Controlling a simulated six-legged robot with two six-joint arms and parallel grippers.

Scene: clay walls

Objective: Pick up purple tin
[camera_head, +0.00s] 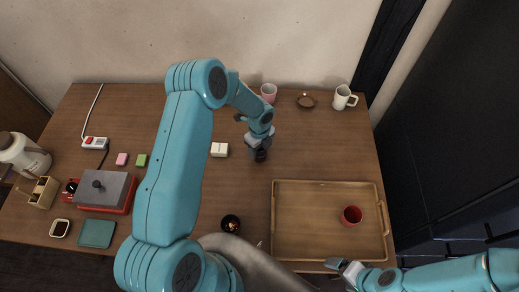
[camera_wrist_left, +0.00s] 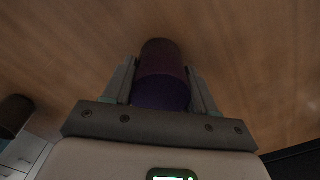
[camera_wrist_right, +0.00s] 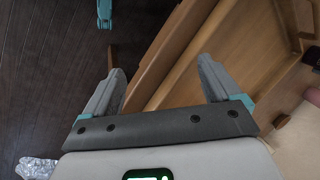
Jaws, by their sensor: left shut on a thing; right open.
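The purple tin (camera_head: 260,155) is a small dark cylinder near the middle of the table in the head view. In the left wrist view the tin (camera_wrist_left: 162,75) stands between the two fingers. My left gripper (camera_head: 259,148) is shut on it from above, and its fingers (camera_wrist_left: 161,88) touch both sides. I cannot tell whether the tin is clear of the table. My right gripper (camera_head: 347,268) is open and empty at the front edge of the tray. In the right wrist view its fingers (camera_wrist_right: 160,85) are spread apart.
A wooden tray (camera_head: 285,187) holding a red cup (camera_head: 351,215) lies at the right. White blocks (camera_head: 219,149) stand left of the tin. A pink cup (camera_head: 269,92), a brown bowl (camera_head: 306,101) and a white mug (camera_head: 343,97) line the back. A dark bowl (camera_head: 231,224) sits in front.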

